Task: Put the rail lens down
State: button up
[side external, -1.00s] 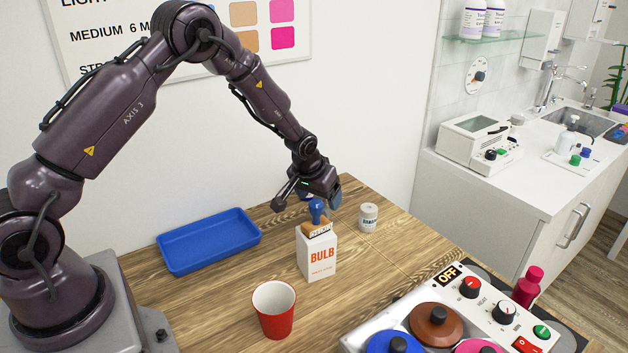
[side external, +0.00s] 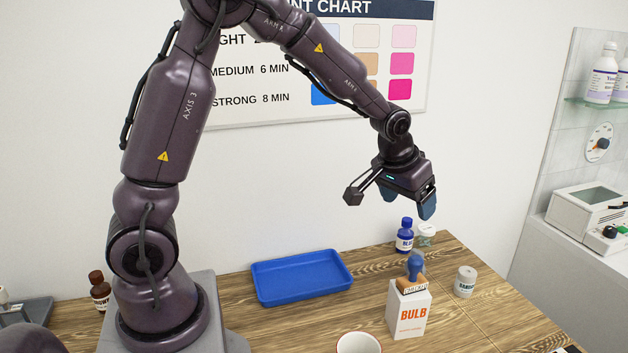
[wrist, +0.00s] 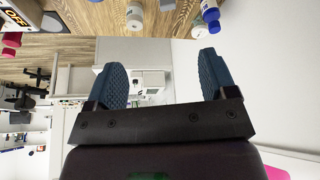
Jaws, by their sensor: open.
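I cannot make out a rail lens in any view. My gripper (side external: 409,204) is open, raised in the air above the back of the wooden table. In the wrist view its two blue pads (wrist: 160,60) stand wide apart with nothing between them. Below it in the side view are a small blue bottle (side external: 404,240) and a white-lidded jar (side external: 426,237), close together at the table's back edge.
A white BULB box (side external: 408,316) has a blue-handled stamp (side external: 416,266) on top. A white jar (side external: 465,283) stands to its right, an empty blue tray (side external: 300,278) to its left. A cup (side external: 358,343) is in front. A brown bottle (side external: 99,290) stands far left.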

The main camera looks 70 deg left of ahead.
jog(key=s+d+r+m, duration=0.2)
jog(key=s+d+r, duration=0.2)
jog(key=s, duration=0.7)
jog(key=s+d+r+m+t+h, duration=0.1)
jog(key=s+d+r+m, duration=0.1)
jog(key=s+d+r, duration=0.2)
jog(key=s+r, duration=0.3)
jog(key=s, duration=0.5)
jog(key=shift+s+r, duration=0.15)
